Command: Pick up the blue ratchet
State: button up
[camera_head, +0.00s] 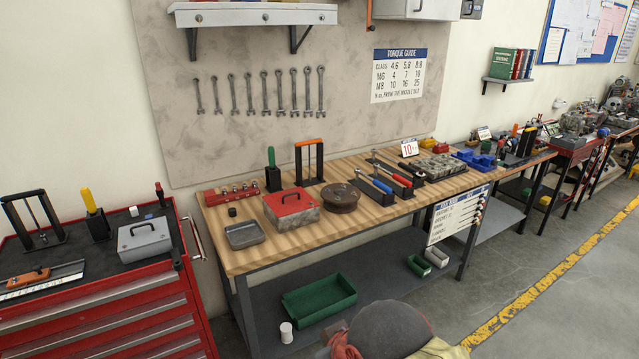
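The blue ratchet (375,183) lies at a slant on the wooden workbench (255,258), in or on a dark holder (386,197). Its blue handle points to the lower right. A similar tool with a red handle (402,180) lies in another dark holder just to its right. My gripper is not in view, so its state and place are hidden.
Left of the blue ratchet stand a round brown part (340,198) and a red-lidded metal box (291,208). A grey engine-like block (441,166) sits to the right. A dark rounded object (390,328) is at the bottom edge. Grey floor is clear at right.

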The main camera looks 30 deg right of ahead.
aim_at(357, 170)
jog(key=i+l+z, duration=0.25)
jog(key=i+l, duration=0.25)
jog(key=l, duration=0.3)
jog(key=i+l+z, duration=0.3)
jog(key=i+l, duration=0.3)
jog(key=i+l+z, duration=0.25)
jog(key=i+l, duration=0.35)
jog(key=i+l+z, duration=0.25)
jog(key=i+l, duration=0.2)
jog(key=i, duration=0.25)
